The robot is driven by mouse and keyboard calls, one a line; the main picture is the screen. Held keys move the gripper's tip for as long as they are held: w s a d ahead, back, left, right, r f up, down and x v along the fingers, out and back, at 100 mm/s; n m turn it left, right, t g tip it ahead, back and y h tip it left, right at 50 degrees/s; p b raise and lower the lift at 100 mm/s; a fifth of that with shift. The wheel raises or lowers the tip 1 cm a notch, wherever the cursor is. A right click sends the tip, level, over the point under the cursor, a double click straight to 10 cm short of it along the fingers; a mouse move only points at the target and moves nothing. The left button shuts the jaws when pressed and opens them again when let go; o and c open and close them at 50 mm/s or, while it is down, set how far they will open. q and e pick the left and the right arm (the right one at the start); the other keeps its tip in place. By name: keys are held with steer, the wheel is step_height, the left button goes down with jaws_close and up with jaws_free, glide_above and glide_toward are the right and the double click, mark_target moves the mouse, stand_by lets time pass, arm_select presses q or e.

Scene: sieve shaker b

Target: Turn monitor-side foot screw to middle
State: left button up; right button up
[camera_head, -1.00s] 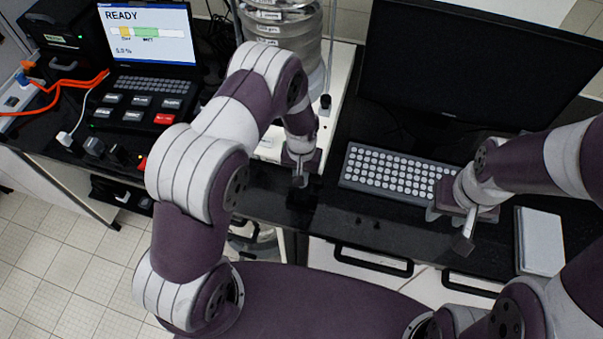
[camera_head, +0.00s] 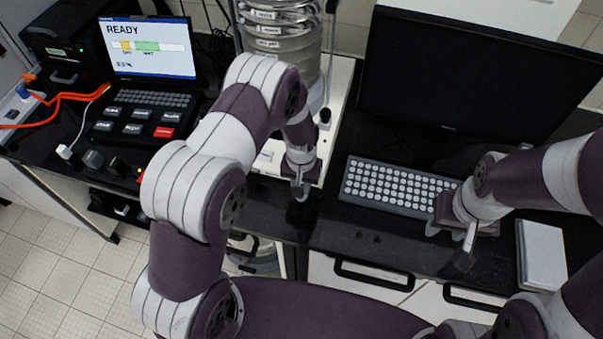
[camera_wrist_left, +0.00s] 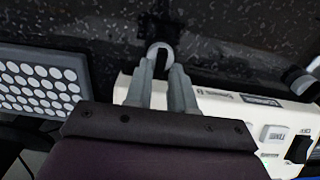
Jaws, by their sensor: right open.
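The sieve shaker has a white base (camera_wrist_left: 235,108) and a stack of clear sieves (camera_head: 282,45). In the left wrist view its monitor-side foot screw (camera_wrist_left: 160,47) shows as a small pale curved edge against a dark part, on the keyboard side. My left gripper (camera_wrist_left: 164,72) has its two grey fingertips right at this screw, one on each side. A narrow gap shows between them; whether they press on the screw is unclear. In the head view my left gripper (camera_head: 300,190) points down at the shaker's front edge. My right gripper (camera_head: 466,245) is open and empty in front of the keyboard.
The keyboard (camera_head: 395,187) and monitor (camera_head: 470,75) stand right of the shaker. A white pad (camera_head: 541,254) lies at the far right. A control unit with a READY screen (camera_head: 150,48) is at left. Another dark foot knob (camera_wrist_left: 298,80) shows at the base's other end.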

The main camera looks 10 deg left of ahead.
arm_select(q)
step_height(320, 180, up, 12)
steer(key=b, duration=0.2)
steer(key=shift+f+b, duration=0.15)
steer(key=shift+b, duration=0.25)
arm_select(e)
step_height(320, 180, down, 3)
steer(key=shift+f, duration=0.1)
